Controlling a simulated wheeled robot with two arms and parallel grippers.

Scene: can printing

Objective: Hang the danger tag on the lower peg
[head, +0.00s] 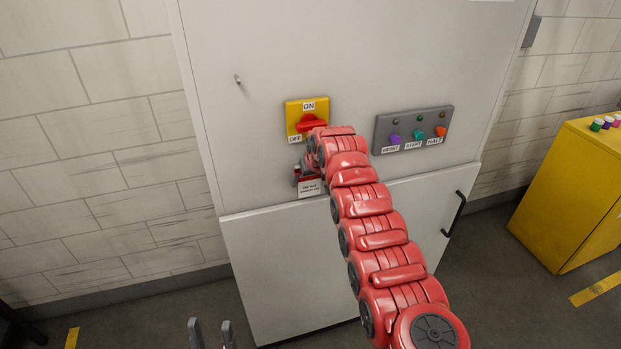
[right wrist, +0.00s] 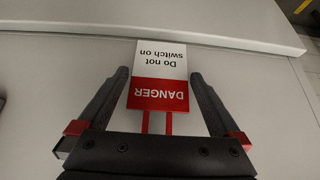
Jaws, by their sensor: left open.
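The danger tag (head: 311,187), white and red, is against the front of the grey cabinet (head: 265,170), below the yellow switch. In the right wrist view the tag (right wrist: 160,65) appears upside down, with two red straps running behind my gripper body. My right gripper (right wrist: 159,73) is open, with one finger on each side of the tag and thin gaps showing. A small peg (head: 238,79) is bare at the upper left of the cabinet. No other peg shows; the strap ends are hidden. My left gripper (head: 210,328) is open and empty at the bottom edge.
A yellow rotary switch (head: 293,107) with a red knob is just above the tag. A grey button panel (head: 432,112) is to its right. The lower cabinet door (head: 270,265) has a black handle (head: 455,214). A yellow cabinet (head: 570,190) stands at the right.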

